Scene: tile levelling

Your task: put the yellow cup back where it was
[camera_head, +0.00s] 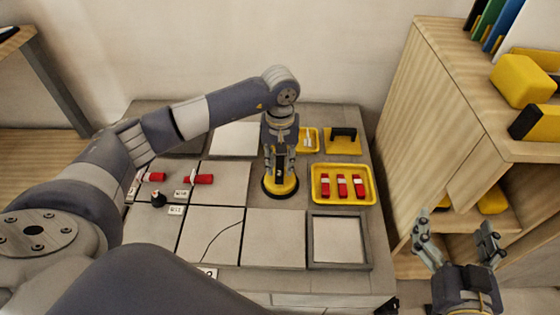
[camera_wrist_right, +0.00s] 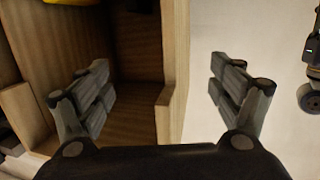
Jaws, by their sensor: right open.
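The yellow cup (camera_head: 282,188), a round yellow disc with a dark rim, sits on the grey tiles near the middle of the table in the head view. My left gripper (camera_head: 280,172) points straight down over it. Its fingers are close together around the cup's upper part, which they largely hide. The cup looks upright and appears to rest on the tile, though any small gap beneath is hard to see. My right gripper (camera_head: 458,235) is open and empty, right of the table in front of the shelf. Its open fingers also show in the right wrist view (camera_wrist_right: 165,82).
A yellow tray (camera_head: 343,201) with red wedges stands right of the cup. Behind are a small yellow tray (camera_head: 314,138) and a black-handled yellow float (camera_head: 343,143). Red clips (camera_head: 200,179) lie left. A framed pale tile (camera_head: 338,267) is front right. A wooden shelf (camera_head: 400,130) stands right.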

